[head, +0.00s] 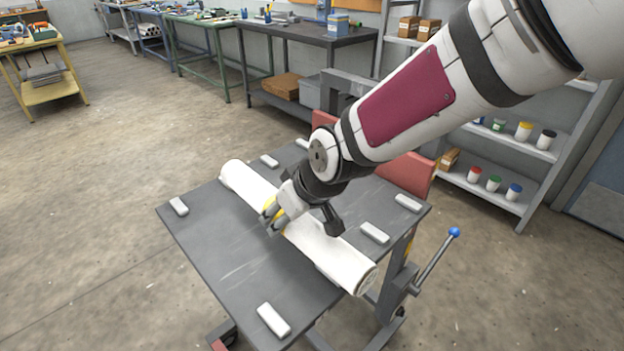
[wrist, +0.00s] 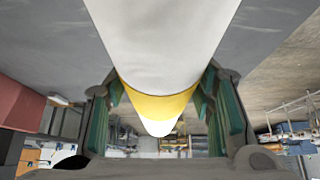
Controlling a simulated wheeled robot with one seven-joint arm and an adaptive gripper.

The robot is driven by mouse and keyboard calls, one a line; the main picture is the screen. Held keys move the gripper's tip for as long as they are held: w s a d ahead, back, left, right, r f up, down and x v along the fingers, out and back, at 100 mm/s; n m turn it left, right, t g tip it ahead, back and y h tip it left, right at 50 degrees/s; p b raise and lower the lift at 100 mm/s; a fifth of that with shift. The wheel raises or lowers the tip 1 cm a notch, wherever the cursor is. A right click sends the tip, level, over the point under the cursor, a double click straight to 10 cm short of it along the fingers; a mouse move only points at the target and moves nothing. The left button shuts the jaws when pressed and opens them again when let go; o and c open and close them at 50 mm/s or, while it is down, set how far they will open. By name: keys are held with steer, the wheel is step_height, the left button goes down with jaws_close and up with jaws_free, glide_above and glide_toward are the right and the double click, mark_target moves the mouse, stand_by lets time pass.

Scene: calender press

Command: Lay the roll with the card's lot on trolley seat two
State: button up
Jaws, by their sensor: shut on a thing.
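A long white roll (head: 335,253) with a yellow band (head: 270,206) lies along the grey trolley top (head: 215,245), between pale blocks at its ends. Whether it rests on the top or hangs just above it, I cannot tell. Its near right end reaches the trolley's edge. My gripper (head: 277,216) is shut on the roll around its middle, at the yellow band. In the wrist view the roll (wrist: 163,45) runs between my gripper's green-lined fingers (wrist: 160,103). No card, lot mark or seat number is readable.
Pale blocks stand on the trolley, including one at the left (head: 178,206) and one at the front (head: 273,320). A lever with a blue knob (head: 454,232) sticks out at the right. Shelves (head: 510,195) with jars stand behind right. The floor at left is clear.

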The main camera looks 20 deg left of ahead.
steer(key=w+a, duration=0.1)
steer(key=w, duration=0.2)
steer(key=w+a, duration=0.1)
steer(key=w, duration=0.2)
steer(key=w+a+f, duration=0.1)
steer(key=w, duration=0.2)
steer(key=shift+w+a, duration=0.3)
steer(key=shift+w, duration=0.05)
steer(key=shift+f, duration=1.7)
steer(key=shift+f, duration=0.1)
steer(key=o, duration=1.5)
steer(key=shift+d+r, duration=0.15)
steer(key=shift+r, duration=0.2)
steer(key=p+v, duration=0.1)
steer(key=v, duration=1)
steer(key=shift+s+d+r, duration=0.1)
steer(key=shift+s+r, duration=0.05)
steer(key=shift+s, duration=0.05)
